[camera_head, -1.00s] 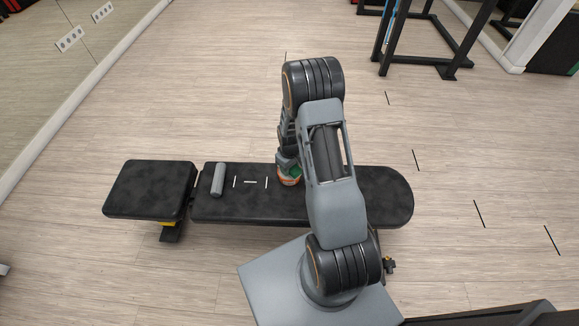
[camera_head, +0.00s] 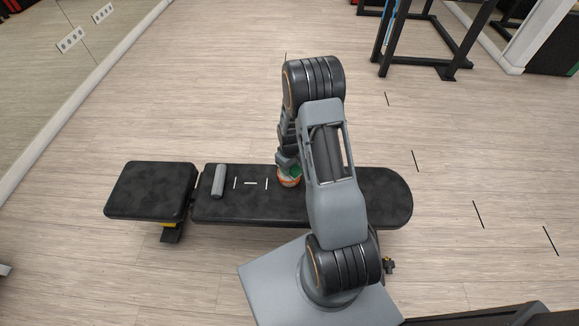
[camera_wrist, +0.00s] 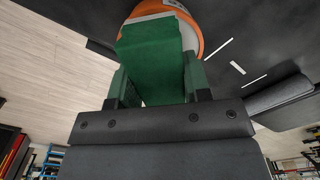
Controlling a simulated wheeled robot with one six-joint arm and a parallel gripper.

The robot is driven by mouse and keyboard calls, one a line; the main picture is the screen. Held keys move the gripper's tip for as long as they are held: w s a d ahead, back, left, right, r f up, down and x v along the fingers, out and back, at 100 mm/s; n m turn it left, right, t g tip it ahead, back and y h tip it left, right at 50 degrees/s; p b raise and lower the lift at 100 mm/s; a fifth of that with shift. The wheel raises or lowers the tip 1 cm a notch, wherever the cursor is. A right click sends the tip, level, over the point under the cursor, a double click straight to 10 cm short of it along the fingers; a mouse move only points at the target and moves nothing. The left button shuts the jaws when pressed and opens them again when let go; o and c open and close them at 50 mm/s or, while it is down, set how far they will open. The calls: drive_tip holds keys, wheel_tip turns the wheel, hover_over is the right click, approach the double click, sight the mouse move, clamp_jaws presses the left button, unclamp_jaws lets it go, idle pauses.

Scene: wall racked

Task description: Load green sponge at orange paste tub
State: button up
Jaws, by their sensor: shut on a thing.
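The green sponge (camera_wrist: 152,62) is held between the two fingers of my gripper (camera_wrist: 155,85) in the wrist view. Its far end is at the mouth of the orange paste tub (camera_wrist: 211,22); whether it touches the paste I cannot tell. In the head view the tub (camera_head: 289,182) stands on the black bench (camera_head: 240,210), near its middle. My gripper (camera_head: 288,165) is right above the tub, and my arm hides part of this area. Only a small bit of green shows there.
A grey cylinder (camera_head: 218,181) lies on the bench left of the tub. White line marks (camera_head: 250,183) lie between them. A separate bench pad (camera_head: 150,188) is at the left end. A dark rack frame (camera_head: 420,60) stands on the floor at the back right.

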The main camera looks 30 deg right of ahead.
drive_tip(key=shift+r+p, duration=1.75)
drive_tip(key=shift+r, duration=1.05)
